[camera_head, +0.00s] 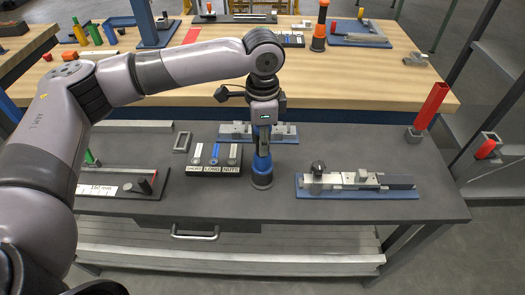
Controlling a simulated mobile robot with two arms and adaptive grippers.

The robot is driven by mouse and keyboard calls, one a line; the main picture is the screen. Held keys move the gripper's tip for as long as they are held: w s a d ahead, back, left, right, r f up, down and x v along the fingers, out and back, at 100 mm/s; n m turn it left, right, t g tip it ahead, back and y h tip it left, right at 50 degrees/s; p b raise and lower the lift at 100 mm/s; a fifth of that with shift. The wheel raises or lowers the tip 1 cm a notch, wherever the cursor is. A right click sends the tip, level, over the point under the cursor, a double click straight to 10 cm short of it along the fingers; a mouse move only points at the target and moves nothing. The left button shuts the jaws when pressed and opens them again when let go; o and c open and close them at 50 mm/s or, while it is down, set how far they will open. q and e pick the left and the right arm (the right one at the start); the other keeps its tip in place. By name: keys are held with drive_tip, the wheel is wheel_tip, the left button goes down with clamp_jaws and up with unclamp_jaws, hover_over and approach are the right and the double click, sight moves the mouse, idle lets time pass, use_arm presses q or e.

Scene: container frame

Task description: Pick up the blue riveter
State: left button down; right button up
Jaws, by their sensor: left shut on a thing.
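The blue riveter (262,166) stands upright on the dark workbench, with a blue body and a dark round base. My left gripper (264,142) points straight down over it and is shut on its upper part. The riveter's base looks to be on or very close to the bench top; I cannot tell whether there is a gap. The gripper hides the riveter's top. My right gripper is not in view.
A tray of rivets and nuts (213,172) is just left of the riveter. A blue-based fixture (355,192) lies to the right, and another fixture (236,133) sits behind. A wooden table (355,80) with an orange riveter (319,32) is farther back.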

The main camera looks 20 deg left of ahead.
use_arm(q)
drive_tip(key=shift+r, duration=0.15)
wheel_tip(320, 180, up, 20)
idle(0.6)
